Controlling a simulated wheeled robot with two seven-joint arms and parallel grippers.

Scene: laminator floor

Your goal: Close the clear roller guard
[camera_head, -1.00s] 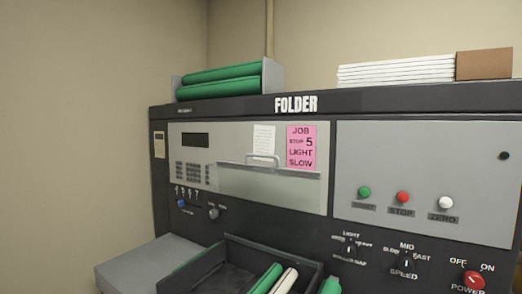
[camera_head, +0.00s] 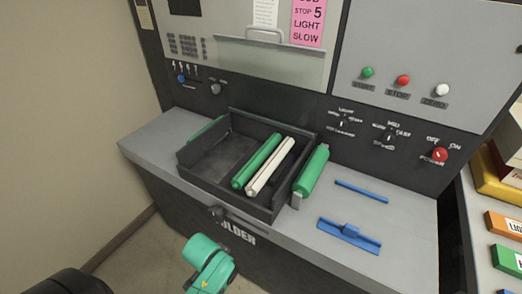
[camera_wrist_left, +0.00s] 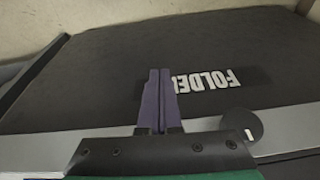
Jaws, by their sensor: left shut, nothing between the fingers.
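The clear roller guard (camera_head: 270,62) looks like a see-through panel with a handle on its top edge, set in the grey front of the folder machine. I cannot tell whether it is open or closed. The teal part of my left arm (camera_head: 208,262) is low in the head view, in front of the machine's lower face and well below the guard. In the left wrist view my left gripper (camera_wrist_left: 160,100) is shut and empty, its fingers over the dark FOLDER-lettered face. My right gripper is not in view.
A black tray (camera_head: 213,166) with a green roller (camera_head: 258,160) and a white roller (camera_head: 270,167) stands on the grey shelf (camera_head: 155,138). Another green roller (camera_head: 312,170) and blue tools (camera_head: 348,236) lie to its right. Control buttons (camera_head: 402,80) are at upper right.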

